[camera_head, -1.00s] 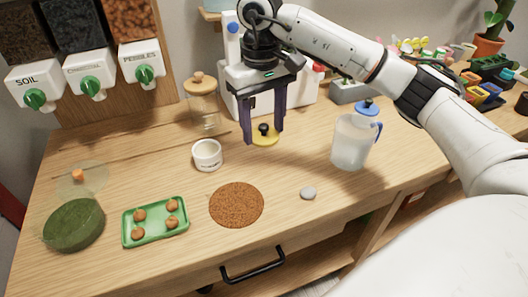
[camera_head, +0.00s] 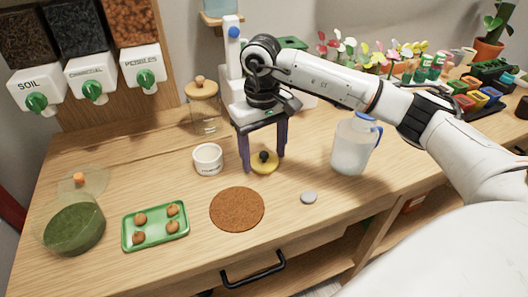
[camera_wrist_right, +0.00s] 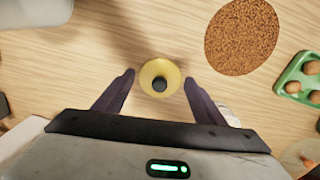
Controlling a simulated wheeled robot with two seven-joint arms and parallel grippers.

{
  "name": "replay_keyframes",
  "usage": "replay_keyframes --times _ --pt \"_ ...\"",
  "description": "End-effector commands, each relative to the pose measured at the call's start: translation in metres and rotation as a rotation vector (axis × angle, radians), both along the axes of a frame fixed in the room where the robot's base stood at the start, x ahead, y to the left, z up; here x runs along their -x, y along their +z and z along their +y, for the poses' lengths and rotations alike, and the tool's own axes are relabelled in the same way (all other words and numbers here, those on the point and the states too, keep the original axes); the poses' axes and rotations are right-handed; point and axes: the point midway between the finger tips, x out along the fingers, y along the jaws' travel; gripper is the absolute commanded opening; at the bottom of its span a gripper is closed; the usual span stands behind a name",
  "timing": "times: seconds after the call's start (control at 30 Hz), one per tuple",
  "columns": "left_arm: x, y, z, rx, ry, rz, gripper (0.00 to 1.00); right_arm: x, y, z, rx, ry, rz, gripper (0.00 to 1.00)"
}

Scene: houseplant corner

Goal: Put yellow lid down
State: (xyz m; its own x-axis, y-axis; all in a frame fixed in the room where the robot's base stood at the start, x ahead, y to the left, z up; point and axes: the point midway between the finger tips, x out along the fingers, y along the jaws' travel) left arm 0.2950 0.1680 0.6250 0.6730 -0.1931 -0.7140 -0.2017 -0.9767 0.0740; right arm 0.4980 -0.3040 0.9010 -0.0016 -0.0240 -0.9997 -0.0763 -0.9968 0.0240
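The yellow lid (camera_head: 264,168) with its black knob lies flat on the wooden table, between the white cup and the pitcher. My right gripper (camera_head: 264,164) points down over it, with its dark fingers spread on either side. In the right wrist view the lid (camera_wrist_right: 147,78) sits between the fingertips (camera_wrist_right: 160,80), with a small gap on each side. The right gripper looks open and holds nothing. My left gripper is not in view.
A white cup (camera_head: 208,160) stands left of the lid and a pitcher (camera_head: 349,150) right. A cork mat (camera_head: 237,210), a grey stone (camera_head: 308,198) and a green tray (camera_head: 128,236) lie in front. A cork-topped jar (camera_head: 203,112) stands behind.

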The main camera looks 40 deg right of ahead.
Motion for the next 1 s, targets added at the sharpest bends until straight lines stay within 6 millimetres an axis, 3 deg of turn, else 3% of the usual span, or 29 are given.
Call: replay_keyframes --times 0.3,0.47,0.8,1.0 --pt "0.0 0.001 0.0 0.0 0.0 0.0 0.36 0.0 0.001 0.0 0.0 -0.001 0.0 0.72" --pt "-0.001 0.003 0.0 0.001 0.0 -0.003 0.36 -0.001 0.011 0.0 -0.001 -0.001 -0.004 0.72" --pt "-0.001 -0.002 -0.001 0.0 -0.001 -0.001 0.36 -0.001 0.082 0.002 -0.001 0.0 -0.005 0.72" --pt "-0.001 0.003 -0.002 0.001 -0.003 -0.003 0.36 -0.001 0.115 0.002 0.0 -0.002 -0.003 0.72"
